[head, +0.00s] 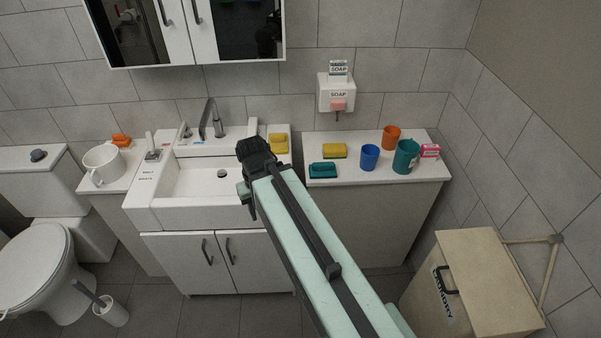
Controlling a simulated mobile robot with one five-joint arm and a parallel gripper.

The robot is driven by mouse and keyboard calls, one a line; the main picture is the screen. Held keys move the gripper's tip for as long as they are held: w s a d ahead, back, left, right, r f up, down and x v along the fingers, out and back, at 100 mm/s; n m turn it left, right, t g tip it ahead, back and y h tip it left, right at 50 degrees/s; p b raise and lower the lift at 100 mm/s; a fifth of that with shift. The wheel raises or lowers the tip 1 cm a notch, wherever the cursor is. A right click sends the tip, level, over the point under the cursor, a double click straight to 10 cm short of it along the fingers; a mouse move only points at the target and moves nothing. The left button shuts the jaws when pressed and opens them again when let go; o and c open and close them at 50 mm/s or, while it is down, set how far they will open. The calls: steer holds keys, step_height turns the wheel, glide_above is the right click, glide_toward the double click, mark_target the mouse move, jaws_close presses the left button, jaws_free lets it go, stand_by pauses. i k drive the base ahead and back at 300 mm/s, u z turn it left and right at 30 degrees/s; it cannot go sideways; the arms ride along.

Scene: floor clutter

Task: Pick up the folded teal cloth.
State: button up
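The folded teal cloth (323,170) lies on the white counter right of the sink, near its front edge. It looks like a small flat teal bundle with a darker front side. My gripper (254,153) is black and hangs over the right part of the sink, to the left of the cloth and apart from it in the picture. The arm comes up from the bottom of the picture. The fingers are seen from behind and above, so their opening is hidden. I see nothing held in them.
A yellow folded item (334,151) lies just behind the cloth. A blue cup (370,157), a teal cup (405,157), an orange cup (391,137) and a pink box (430,151) stand to its right. A soap dispenser (337,93) hangs above. A laundry box (478,280) stands at lower right.

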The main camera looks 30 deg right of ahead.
mark_target(322, 170)
steer(key=u, duration=0.25)
steer(key=i, duration=0.5)
steer(key=u, duration=0.75)
steer(key=i, duration=0.5)
steer(key=z, duration=0.05)
